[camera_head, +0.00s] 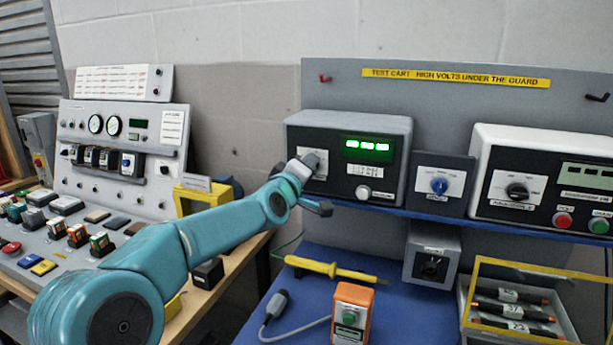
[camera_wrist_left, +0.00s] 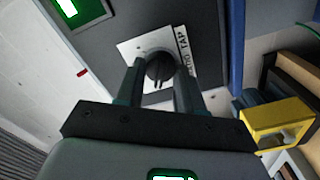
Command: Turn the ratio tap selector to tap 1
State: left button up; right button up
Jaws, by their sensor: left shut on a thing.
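The ratio tap selector is a dark round knob (camera_wrist_left: 159,67) on a white plate (camera_wrist_left: 130,48), with "TAP" legible on the plate in the left wrist view. It is on the left of the front of a grey box (camera_head: 403,160) with a lit green display. My left gripper (camera_wrist_left: 158,84) is shut on the knob, one finger on each side of it. In the head view the left gripper (camera_head: 306,165) reaches the box front and largely covers the knob. The knob's pointer and the tap it points to cannot be read. My right gripper is not in view.
Right of the box are a blue knob panel (camera_head: 439,187) and a white unit (camera_head: 560,150) with red and green buttons. Below, a yellow probe (camera_head: 325,268), an orange button box (camera_head: 350,315) and a yellow-framed tray (camera_head: 468,312) occupy the blue bench. A control console (camera_head: 120,150) stands left.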

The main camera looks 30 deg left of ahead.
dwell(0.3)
pick_arm(q)
jog(key=o, duration=1)
jog(key=shift+s+a, duration=0.1)
jog(key=b+v, duration=0.2)
jog(key=v, duration=1.4)
jog(key=shift+s+r, duration=0.1)
jog(key=shift+s, duration=0.05)
